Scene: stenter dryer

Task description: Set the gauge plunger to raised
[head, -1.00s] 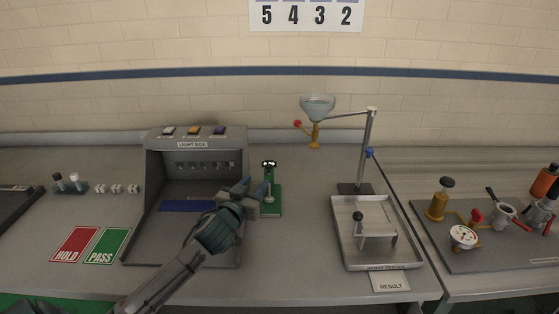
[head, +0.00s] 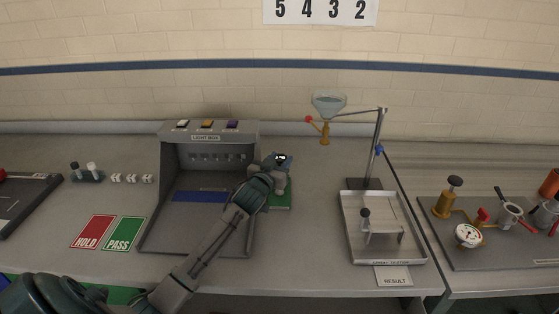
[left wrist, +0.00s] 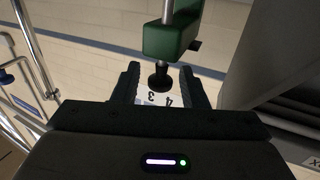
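The gauge shows in the head view as a green base (head: 283,197) just right of the light box, its upper part mostly hidden by my left gripper (head: 280,172). In the left wrist view the gauge's green arm (left wrist: 172,40) hangs in from the top. Its metal plunger rod ends in a black round tip (left wrist: 160,77) below the green arm. My left gripper (left wrist: 160,86) is open, its two dark fingers on either side of the black tip, with a visible gap at each side. My right gripper is not in view.
The grey light box (head: 205,137) stands close left of the gauge. A stand with a glass funnel (head: 328,104) and a metal tray (head: 348,240) is to the right. Red HOLD (head: 93,232) and green PASS (head: 123,233) cards lie at the left front.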

